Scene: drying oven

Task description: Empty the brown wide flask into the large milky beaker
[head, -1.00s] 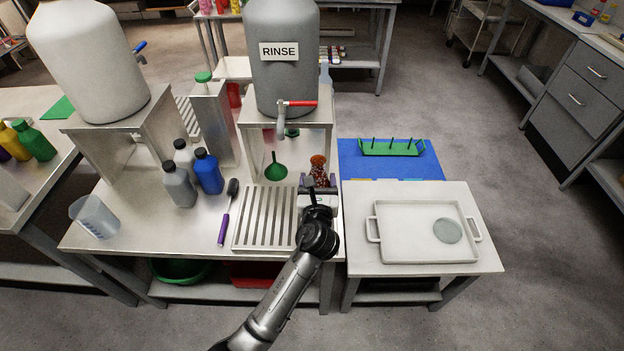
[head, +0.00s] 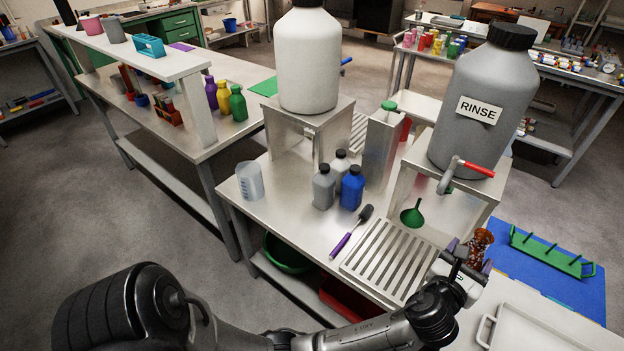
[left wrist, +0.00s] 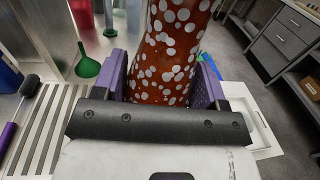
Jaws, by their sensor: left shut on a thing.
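The brown flask (head: 481,246) with pale spots is held between the purple fingers of my left gripper (head: 470,257), to the right of the slatted rack. In the left wrist view the flask (left wrist: 170,55) fills the space between the two fingers of my left gripper (left wrist: 165,82); its top is cut off and its contents cannot be made out. A milky, translucent beaker (head: 249,181) with blue markings stands on the left front part of the metal table (head: 285,225). My right gripper does not show.
The gray RINSE drum (head: 480,110) stands on a raised stand behind the flask. A white tray (head: 540,325) is at lower right.

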